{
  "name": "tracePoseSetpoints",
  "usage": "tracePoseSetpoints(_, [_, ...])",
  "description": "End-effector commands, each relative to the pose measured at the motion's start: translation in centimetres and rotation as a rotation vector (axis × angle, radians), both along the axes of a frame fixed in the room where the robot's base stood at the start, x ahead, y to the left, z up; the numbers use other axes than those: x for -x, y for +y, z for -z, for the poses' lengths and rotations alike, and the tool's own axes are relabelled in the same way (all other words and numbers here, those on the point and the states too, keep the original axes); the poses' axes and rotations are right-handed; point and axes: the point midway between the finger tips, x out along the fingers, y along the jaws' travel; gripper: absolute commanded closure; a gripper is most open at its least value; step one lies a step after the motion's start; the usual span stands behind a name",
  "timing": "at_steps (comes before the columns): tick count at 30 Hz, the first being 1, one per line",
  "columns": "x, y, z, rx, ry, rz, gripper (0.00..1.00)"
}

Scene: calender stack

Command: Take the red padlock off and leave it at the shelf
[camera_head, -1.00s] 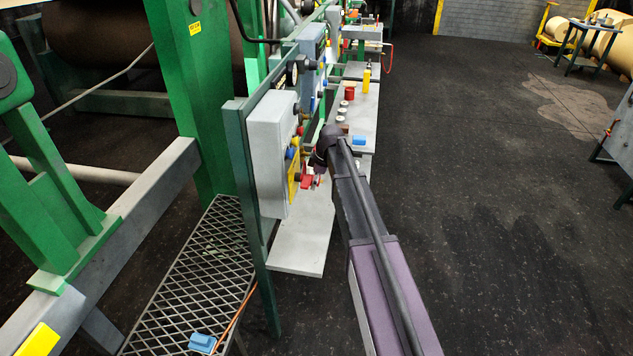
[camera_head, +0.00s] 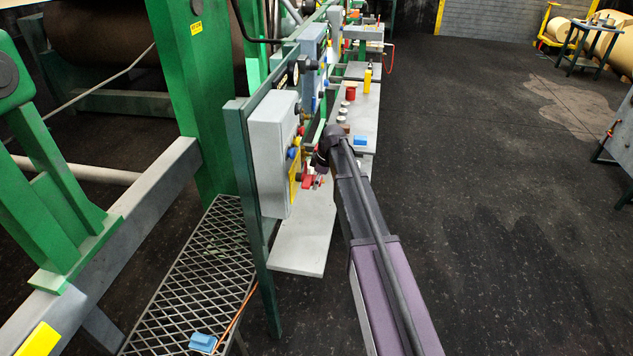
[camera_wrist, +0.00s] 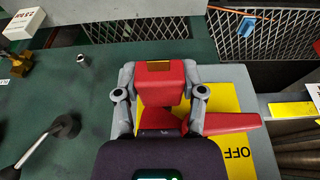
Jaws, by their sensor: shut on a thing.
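My gripper (camera_wrist: 160,92) is shut on the red padlock (camera_wrist: 163,78), with one grey finger on each side of its body. The padlock has a brownish patch on its upper edge. Its shackle is hidden, so I cannot tell whether it is still through anything. A red handle (camera_wrist: 232,123) shows just behind and to the right, over a yellow plate (camera_wrist: 235,95) marked OFF. In the head view my gripper (camera_head: 316,177) is at the front of the grey box (camera_head: 270,155), with red parts beside it. A grey shelf (camera_head: 303,245) lies below.
A farther grey bench (camera_head: 365,100) holds a red spool (camera_head: 350,93), a yellow bottle (camera_head: 367,79) and a blue block (camera_head: 360,140). A green post (camera_head: 250,210) and mesh step (camera_head: 195,285) stand left of the shelf.

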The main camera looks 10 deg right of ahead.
Motion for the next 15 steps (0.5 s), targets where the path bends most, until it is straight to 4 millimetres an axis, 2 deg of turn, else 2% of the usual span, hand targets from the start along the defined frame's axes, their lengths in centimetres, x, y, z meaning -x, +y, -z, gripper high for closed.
tracePoseSetpoints(15, [0.5,-1.3,0.0,-0.001,0.0,0.001,1.0])
